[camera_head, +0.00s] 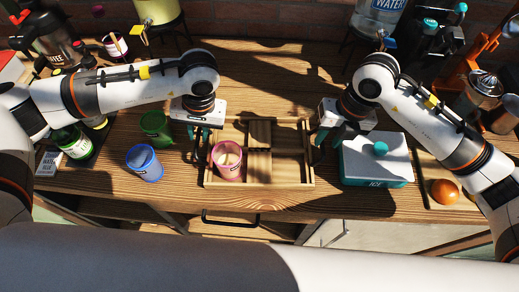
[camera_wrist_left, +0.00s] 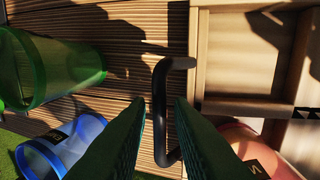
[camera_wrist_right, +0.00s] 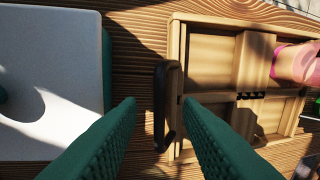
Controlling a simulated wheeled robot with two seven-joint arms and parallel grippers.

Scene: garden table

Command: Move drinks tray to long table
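The wooden drinks tray (camera_head: 310,183) lies on the wooden table, divided into compartments. A pink cup (camera_head: 227,158) stands in its front left compartment; the other compartments look empty. My left gripper (camera_head: 198,132) is at the tray's left end. In the left wrist view its fingers (camera_wrist_left: 160,100) are apart, with the tray's dark left handle (camera_wrist_left: 158,115) between them. My right gripper (camera_head: 328,138) is at the right end. In the right wrist view its fingers (camera_wrist_right: 160,100) are apart, on either side of the dark right handle (camera_wrist_right: 161,125), with gaps visible.
A blue cup (camera_head: 145,165) and green cup (camera_head: 155,127) stand left of the tray. A white-lidded teal ice box (camera_head: 375,160) is close on the right, with an orange (camera_head: 445,191) beyond it. A water dispenser (camera_head: 378,18) stands behind. The table's front edge is close to the tray.

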